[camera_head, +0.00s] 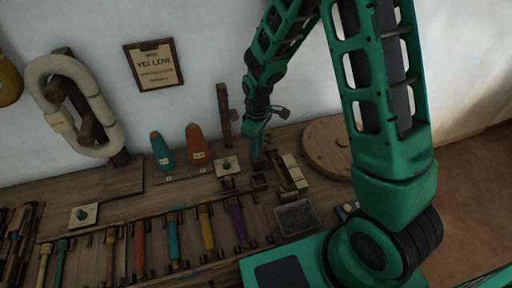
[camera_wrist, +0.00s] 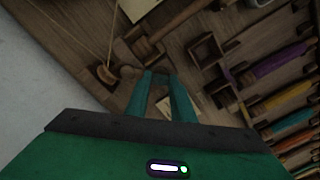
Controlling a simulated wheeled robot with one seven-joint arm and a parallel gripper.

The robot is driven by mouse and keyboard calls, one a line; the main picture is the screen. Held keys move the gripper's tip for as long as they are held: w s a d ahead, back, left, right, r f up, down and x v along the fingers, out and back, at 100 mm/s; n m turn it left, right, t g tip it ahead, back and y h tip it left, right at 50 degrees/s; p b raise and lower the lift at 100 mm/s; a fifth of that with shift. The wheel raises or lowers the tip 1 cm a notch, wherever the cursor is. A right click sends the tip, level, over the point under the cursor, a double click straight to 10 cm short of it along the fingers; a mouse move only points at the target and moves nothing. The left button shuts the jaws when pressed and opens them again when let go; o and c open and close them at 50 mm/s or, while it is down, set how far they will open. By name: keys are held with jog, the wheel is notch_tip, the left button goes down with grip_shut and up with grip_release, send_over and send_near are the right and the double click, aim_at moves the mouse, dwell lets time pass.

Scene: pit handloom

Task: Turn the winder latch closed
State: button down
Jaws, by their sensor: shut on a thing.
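My gripper (camera_head: 257,155) reaches down to the bench beside the winder parts in the head view. In the wrist view, my two green fingers (camera_wrist: 164,78) point away from the camera with a narrow gap, shut on a small brown wooden piece (camera_wrist: 133,72) that appears to be the winder latch. Most of it is hidden by the fingertips, so its angle cannot be told. In the head view my gripper hides the latch.
A small dark open box (camera_wrist: 207,52) stands close by. An orange cone (camera_head: 197,144) and a teal cone (camera_head: 161,151) stand left of my gripper. A round wooden disc (camera_head: 325,145) lies to the right. A rack of coloured bobbins (camera_head: 206,230) is in front.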

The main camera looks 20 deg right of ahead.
jog(key=m, duration=0.4)
jog(key=shift+w+r+m, duration=0.1)
jog(key=shift+w+m, duration=0.05)
jog(key=shift+m, duration=2.45)
jog(key=shift+w, duration=0.1)
jog(key=c, duration=1.5)
grip_release()
jog(key=shift+r, duration=0.1)
notch_tip(320, 180, up, 10)
jog(key=shift+r, duration=0.25)
